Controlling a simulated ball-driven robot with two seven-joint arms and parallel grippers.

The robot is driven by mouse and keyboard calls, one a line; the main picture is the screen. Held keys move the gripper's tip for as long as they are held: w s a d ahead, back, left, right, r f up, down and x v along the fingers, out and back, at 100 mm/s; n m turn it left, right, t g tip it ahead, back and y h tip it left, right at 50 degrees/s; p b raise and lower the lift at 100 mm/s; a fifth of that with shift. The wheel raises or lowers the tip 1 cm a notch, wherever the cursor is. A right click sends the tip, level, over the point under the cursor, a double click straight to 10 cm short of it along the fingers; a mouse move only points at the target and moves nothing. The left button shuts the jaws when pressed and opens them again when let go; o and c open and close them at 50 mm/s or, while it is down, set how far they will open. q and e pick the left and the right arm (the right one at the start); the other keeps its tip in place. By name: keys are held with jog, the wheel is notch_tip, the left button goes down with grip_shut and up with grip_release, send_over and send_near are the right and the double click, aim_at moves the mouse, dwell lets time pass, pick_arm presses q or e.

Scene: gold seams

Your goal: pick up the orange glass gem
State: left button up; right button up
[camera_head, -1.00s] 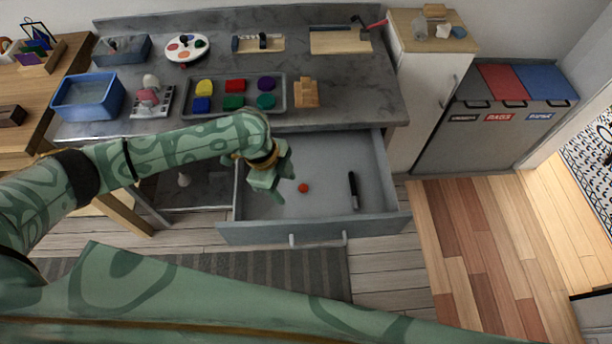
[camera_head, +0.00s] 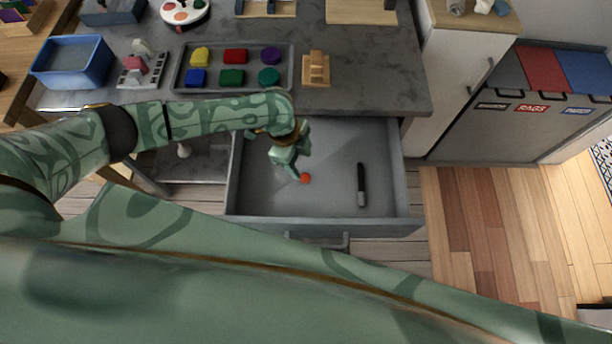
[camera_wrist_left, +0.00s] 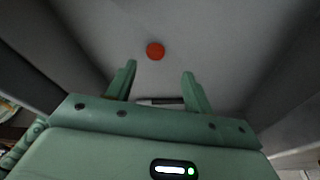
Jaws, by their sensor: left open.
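The orange glass gem (camera_head: 305,178) is a small round orange-red piece on the floor of the open grey drawer (camera_head: 260,192). It also shows in the left wrist view (camera_wrist_left: 155,50), ahead of the fingertips and roughly centred between them. My left gripper (camera_head: 290,165) is inside the drawer space, just left of and close to the gem in the head view. In the left wrist view its two fingers (camera_wrist_left: 157,80) are apart with nothing between them. I cannot tell its exact height above the drawer floor. My right gripper is not in view.
A black marker-like stick (camera_head: 361,184) lies in the drawer, right of the gem. The counter above holds a grey tray (camera_head: 178,76) of coloured blocks, a wooden block piece (camera_head: 316,69) and a blue bin (camera_head: 70,66).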

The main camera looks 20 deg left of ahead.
aim_at(305, 177)
pick_arm(q)
jog(key=shift+s+d+f, duration=0.1)
jog(key=shift+f, duration=0.15)
jog(key=shift+s+f, duration=0.1)
jog(key=shift+f, duration=0.2)
jog(key=b+x, duration=0.1)
jog(key=x, duration=0.1)
jog(key=b+x, duration=0.1)
jog(key=x, duration=0.1)
jog(key=shift+s+f, duration=0.25)
jog(key=shift+f, duration=0.05)
jog(key=shift+r, duration=0.15)
jog(key=c, duration=1)
